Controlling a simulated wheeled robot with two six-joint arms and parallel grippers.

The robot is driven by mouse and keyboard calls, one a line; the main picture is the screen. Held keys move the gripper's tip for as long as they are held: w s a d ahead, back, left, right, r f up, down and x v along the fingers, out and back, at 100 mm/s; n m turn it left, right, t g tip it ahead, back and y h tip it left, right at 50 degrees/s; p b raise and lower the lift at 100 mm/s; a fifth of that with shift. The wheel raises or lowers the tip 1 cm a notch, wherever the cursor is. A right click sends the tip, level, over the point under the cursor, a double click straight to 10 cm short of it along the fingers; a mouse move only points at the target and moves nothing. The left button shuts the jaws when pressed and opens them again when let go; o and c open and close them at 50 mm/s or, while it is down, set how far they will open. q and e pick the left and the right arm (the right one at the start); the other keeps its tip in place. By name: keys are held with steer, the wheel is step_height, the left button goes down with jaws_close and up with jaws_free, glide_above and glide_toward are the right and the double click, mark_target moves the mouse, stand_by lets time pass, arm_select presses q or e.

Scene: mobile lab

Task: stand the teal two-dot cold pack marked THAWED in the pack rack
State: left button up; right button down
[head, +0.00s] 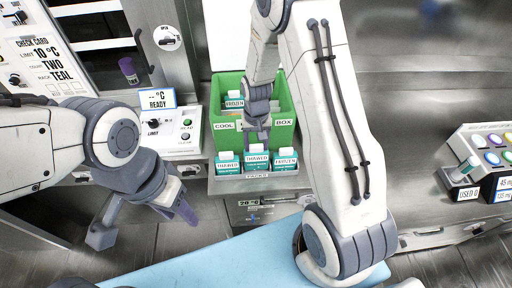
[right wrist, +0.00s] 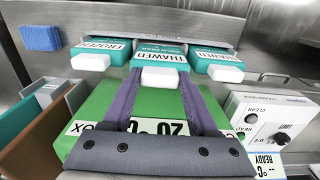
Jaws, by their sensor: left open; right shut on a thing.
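A teal pack marked THAWED (head: 256,161) stands in the middle of the rack labelled PACKS (head: 285,173). My right gripper (head: 258,140) is shut on this middle pack; its fingers straddle the pack's white cap in the right wrist view (right wrist: 162,78). Another teal pack marked THAWED (head: 228,164) stands to its left in the head view. A teal pack marked FROZEN (head: 285,161) stands to its right. I cannot make out dots on any of them. My left gripper (head: 143,222) is open and empty, low at the left.
The green COOL BOX (head: 284,133) stands behind the rack, with a FROZEN pack (head: 234,101) and other packs inside. Left of it is a panel with a READY display (head: 157,98) and buttons. A purple cylinder (head: 129,71) stands further left. A USED container (head: 467,193) is at far right.

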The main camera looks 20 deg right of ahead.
mark_target(256, 157)
step_height(256, 157, down, 2)
steer(key=shift+f, duration=0.35)
steer(key=shift+c, duration=0.9)
jaws_free()
steer(key=shift+f, duration=0.1)
